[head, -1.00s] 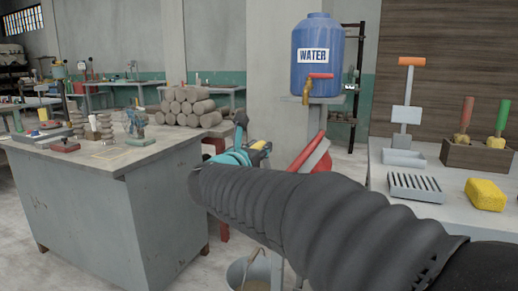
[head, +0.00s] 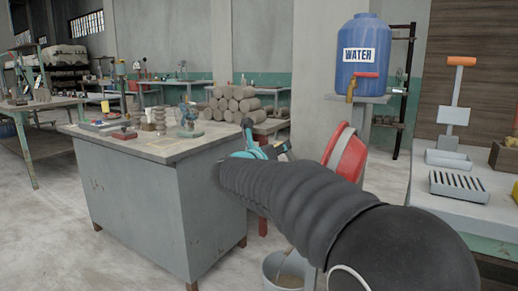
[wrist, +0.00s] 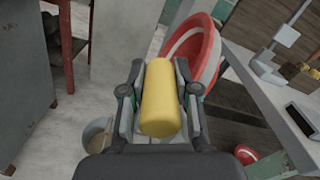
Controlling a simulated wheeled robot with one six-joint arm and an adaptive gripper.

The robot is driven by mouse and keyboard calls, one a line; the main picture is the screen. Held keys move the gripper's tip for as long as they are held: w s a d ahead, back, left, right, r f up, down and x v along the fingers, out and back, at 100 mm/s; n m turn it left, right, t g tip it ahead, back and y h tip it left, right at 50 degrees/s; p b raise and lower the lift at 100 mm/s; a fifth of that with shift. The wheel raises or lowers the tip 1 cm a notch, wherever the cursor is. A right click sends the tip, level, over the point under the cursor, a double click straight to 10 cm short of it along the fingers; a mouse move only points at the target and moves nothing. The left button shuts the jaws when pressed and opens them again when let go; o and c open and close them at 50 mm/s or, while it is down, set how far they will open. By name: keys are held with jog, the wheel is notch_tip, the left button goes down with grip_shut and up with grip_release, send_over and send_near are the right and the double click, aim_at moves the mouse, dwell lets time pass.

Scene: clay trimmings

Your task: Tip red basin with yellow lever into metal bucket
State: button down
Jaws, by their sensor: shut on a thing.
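The yellow lever (wrist: 162,98) is a thick cylinder between the two fingers of my gripper (wrist: 160,72) in the wrist view. My gripper is shut on it. The red basin (wrist: 194,48) with a white band stands steeply tilted just beyond the lever. The metal bucket (head: 288,270) stands on the floor below, partly hidden by my arm. It also shows at lower left in the wrist view (wrist: 97,134). Its contents are unclear.
A grey workbench (head: 150,205) with small tools stands close on the left. A side table (head: 447,205) with a slotted tray (head: 458,187) is on the right. A blue water tank (head: 362,70) stands behind the basin. Some floor is open at far left.

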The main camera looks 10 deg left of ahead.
dwell(0.3)
jog(key=c, duration=0.8)
grip_release()
jog(key=shift+c, duration=0.2)
jog(key=shift+s+a, duration=0.1)
jog(key=shift+a, duration=0.05)
jog(key=shift+s+a, duration=0.1)
jog(key=shift+s, duration=0.2)
jog(key=v, duration=1.1)
dwell(1.2)
